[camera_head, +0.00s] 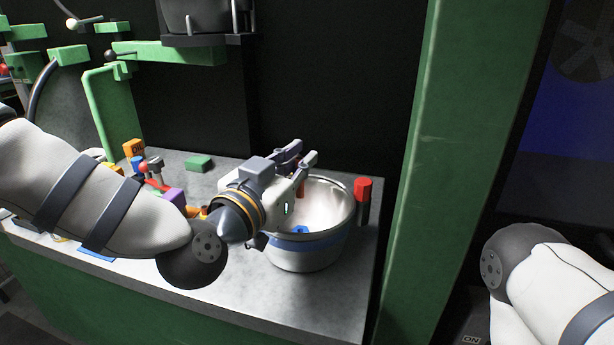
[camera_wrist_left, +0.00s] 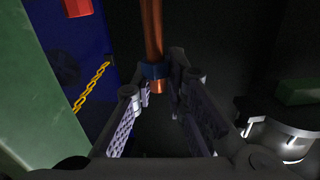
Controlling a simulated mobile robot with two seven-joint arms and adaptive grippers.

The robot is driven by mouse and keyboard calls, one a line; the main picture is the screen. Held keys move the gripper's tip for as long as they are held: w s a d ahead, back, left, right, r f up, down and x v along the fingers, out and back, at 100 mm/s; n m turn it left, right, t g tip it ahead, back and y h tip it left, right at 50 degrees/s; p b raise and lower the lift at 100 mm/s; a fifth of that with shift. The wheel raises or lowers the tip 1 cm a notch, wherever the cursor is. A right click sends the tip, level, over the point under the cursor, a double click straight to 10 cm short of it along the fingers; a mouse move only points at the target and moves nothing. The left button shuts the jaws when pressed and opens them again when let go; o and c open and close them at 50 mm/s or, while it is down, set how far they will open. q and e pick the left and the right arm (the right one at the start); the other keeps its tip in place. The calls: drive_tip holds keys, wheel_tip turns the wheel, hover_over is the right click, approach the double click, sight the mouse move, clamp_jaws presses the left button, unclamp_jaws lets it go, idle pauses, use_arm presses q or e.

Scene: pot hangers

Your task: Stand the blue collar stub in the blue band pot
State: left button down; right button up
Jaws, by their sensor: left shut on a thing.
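The blue collar stub is a copper-coloured rod (camera_wrist_left: 152,28) with a blue collar (camera_wrist_left: 155,70) near one end, between my left fingers in the wrist view. My left gripper (camera_head: 303,160) is shut on it near the collar, above the blue band pot (camera_head: 310,258). The pot is a silver bowl with a blue band, standing on the grey bench. In the head view a short copper part of the stub (camera_head: 300,189) shows below the fingers, against the pot's inner wall. Its lower end and any contact with the pot are hidden. My right gripper is out of view.
A red cylinder (camera_head: 362,190) stands close behind the pot's right side. A green post (camera_head: 430,170) rises right of the bench. Several small coloured items and a green block (camera_head: 198,163) lie left. A dark pot (camera_head: 205,15) sits on a bracket above.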

sight(301, 187)
use_arm(q)
drive_tip(key=f, duration=0.1)
drive_tip(key=w+f+b, duration=0.1)
drive_tip(key=f, duration=0.3)
drive_tip(key=shift+w+d+f+b, duration=0.2)
drive_tip(key=shift+w+d+b, duration=0.05)
drive_tip(key=shift+d+b, duration=0.15)
drive_tip(key=shift+s+a+r, duration=0.3)
drive_tip(key=shift+s+r, duration=0.2)
drive_tip(key=shift+r, duration=0.3)
drive_tip(key=shift+w+f, duration=0.1)
drive_tip(key=shift+f, duration=0.55)
drive_tip(key=c, duration=1.6)
unclamp_jaws()
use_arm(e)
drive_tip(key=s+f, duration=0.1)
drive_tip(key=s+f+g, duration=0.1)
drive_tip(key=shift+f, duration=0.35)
